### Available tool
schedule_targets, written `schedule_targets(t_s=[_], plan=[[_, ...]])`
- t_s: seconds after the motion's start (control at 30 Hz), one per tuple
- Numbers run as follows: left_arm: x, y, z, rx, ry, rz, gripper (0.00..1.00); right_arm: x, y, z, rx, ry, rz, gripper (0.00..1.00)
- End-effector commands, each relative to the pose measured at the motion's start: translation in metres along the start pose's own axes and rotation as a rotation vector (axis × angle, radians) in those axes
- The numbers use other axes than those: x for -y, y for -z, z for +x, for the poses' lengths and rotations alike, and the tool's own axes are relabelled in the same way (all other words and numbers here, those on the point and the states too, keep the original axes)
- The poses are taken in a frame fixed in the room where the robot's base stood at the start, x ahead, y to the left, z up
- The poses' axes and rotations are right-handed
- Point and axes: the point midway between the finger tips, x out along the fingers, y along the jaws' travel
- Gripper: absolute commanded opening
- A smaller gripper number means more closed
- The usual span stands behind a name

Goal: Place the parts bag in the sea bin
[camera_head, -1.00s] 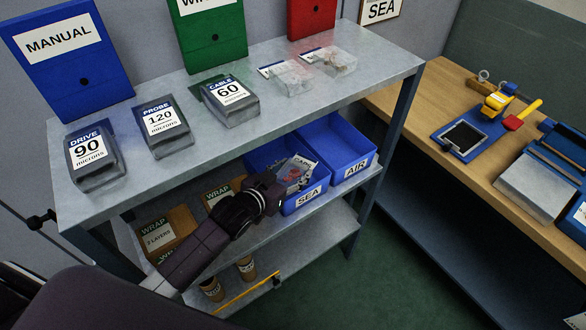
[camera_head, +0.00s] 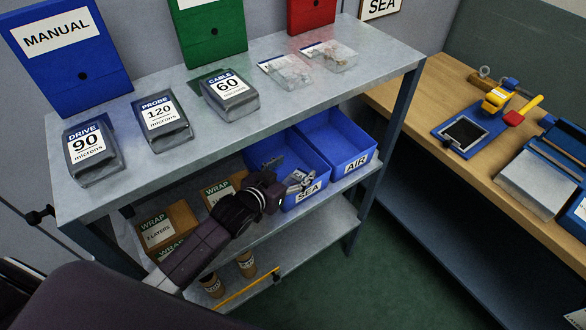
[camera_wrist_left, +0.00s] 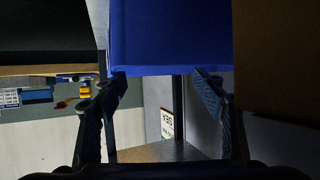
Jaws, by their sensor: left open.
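The blue sea bin (camera_head: 316,168), labelled SEA, stands on the middle shelf. My left gripper (camera_head: 286,178) is open at its front left part, with its fingers over or inside the bin. The parts bag seen there earlier is no longer clear between the fingers. A small pale and dark shape (camera_head: 299,181) shows just behind the SEA label; I cannot tell whether it is the bag or part of the gripper. In the left wrist view the spread fingers (camera_wrist_left: 165,95) hold nothing visible, with a blue wall (camera_wrist_left: 168,35) beyond them. My right gripper is out of view.
The blue AIR bin (camera_head: 350,150) stands right beside the sea bin. The top shelf (camera_head: 225,135) above holds grey pouches and two clear bags (camera_head: 287,71). WRAP boxes (camera_head: 168,228) stand left on the middle shelf. A wooden bench (camera_head: 430,95) is at the right.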

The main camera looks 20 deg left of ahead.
Motion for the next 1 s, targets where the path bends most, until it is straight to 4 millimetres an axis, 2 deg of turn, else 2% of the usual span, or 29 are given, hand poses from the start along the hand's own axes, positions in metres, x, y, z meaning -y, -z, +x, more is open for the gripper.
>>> schedule_targets(t_s=[0.2, 0.27, 0.33, 0.8, 1.0], plan=[[0.0, 0.006, -0.002, -0.001, 0.0, 0.0, 0.65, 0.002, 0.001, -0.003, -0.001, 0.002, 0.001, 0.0], [0.0, 0.013, -0.005, -0.003, 0.0, 0.001, 0.65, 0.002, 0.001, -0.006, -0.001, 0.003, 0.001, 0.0], [0.0, 0.01, -0.012, 0.001, -0.001, 0.0, 0.65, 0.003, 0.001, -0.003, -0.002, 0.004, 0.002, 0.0], [0.0, 0.01, -0.098, 0.001, -0.001, 0.001, 0.65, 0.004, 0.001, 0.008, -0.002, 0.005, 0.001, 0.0], [0.0, 0.01, -0.119, 0.001, 0.001, 0.0, 0.65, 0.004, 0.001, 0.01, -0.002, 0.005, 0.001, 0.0]])
